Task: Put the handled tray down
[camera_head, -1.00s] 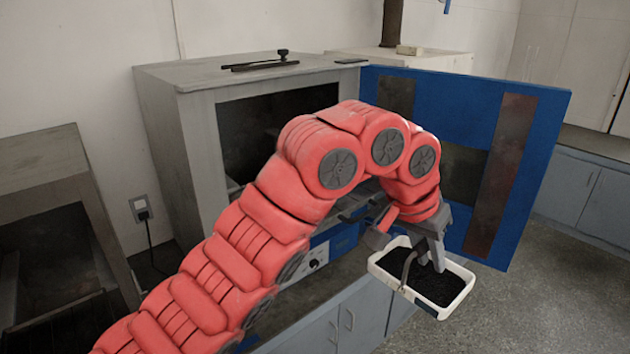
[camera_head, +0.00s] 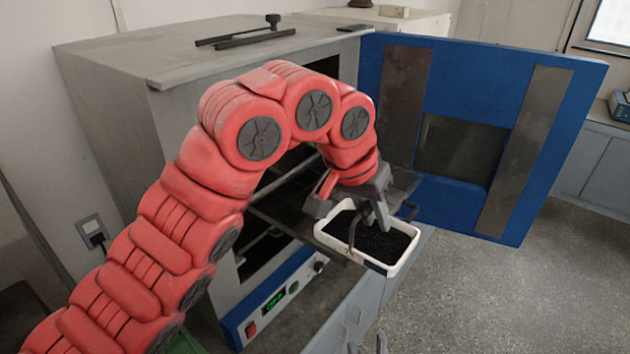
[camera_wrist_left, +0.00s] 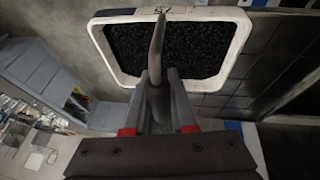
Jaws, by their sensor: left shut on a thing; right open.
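The handled tray is a white rectangular tray (camera_head: 396,264) filled with black granules, with a dark arched handle. My left gripper (camera_head: 376,215) is shut on the handle from above, in front of the open oven. The tray also fills the upper part of the left wrist view (camera_wrist_left: 98,40), its handle (camera_wrist_left: 157,50) between the fingers (camera_wrist_left: 160,105). It looks roughly level. A grey oven shelf (camera_head: 405,183) sticks out behind and beside it; I cannot tell whether they touch. My right gripper (camera_head: 368,347) shows only its tips at the bottom edge, open.
The grey oven (camera_head: 110,85) stands on the left, its opening partly hidden by my left arm. Its blue door (camera_head: 470,75) is swung wide open to the right. A black handled piece (camera_head: 245,38) lies on the oven top. The floor at right is clear.

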